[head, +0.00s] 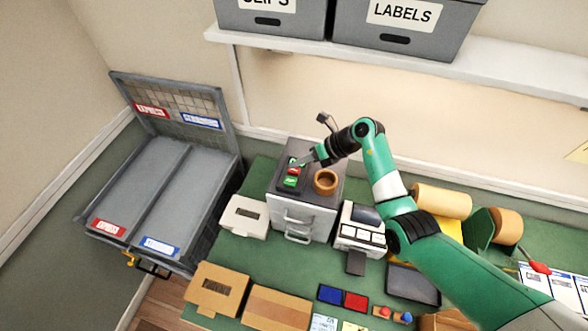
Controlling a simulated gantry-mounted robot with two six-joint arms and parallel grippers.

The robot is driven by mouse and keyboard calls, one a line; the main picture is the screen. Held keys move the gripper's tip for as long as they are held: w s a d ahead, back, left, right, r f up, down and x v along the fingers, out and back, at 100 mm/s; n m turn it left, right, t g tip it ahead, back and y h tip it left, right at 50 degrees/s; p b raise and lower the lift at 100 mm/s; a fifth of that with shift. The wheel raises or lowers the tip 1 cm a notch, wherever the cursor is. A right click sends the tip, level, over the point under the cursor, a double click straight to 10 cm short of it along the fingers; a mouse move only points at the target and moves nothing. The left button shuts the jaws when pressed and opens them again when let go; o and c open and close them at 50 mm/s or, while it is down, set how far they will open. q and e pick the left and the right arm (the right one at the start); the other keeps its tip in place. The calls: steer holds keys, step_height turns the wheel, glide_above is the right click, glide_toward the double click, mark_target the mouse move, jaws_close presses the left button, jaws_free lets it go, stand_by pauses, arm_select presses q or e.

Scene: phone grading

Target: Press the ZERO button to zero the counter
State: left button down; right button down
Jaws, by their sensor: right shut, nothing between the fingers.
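A small dark unit with a red button (294,171) and a green button (290,182) sits on top of a grey drawer cabinet (318,213). Their lettering is too small to read, so I cannot tell which is ZERO. My right gripper (303,161) is shut and empty, its tips at the far end of this unit, just beyond the red button. I cannot tell whether the tips touch it; they hide part of the far end. My left gripper is not in view.
A brown ring-shaped dish (326,181) stands on the cabinet, right of the buttons. A white device with a dark screen (366,215) stands to the right. A grey two-bay bin (165,190) is at left. Cardboard boxes (277,309) line the front. A shelf (400,62) hangs above.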

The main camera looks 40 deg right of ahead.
mark_target(298, 171)
steer(key=shift+f, duration=0.15)
steer(key=shift+f, duration=0.3)
steer(key=shift+f, duration=0.45)
stand_by(0.8)
steer(key=shift+r+p, duration=0.8)
steer(key=shift+r, duration=0.05)
step_height(298, 171, up, 5)
steer(key=p, duration=0.5)
steer(key=shift+r+p, duration=0.1)
steer(key=shift+p, duration=0.2)
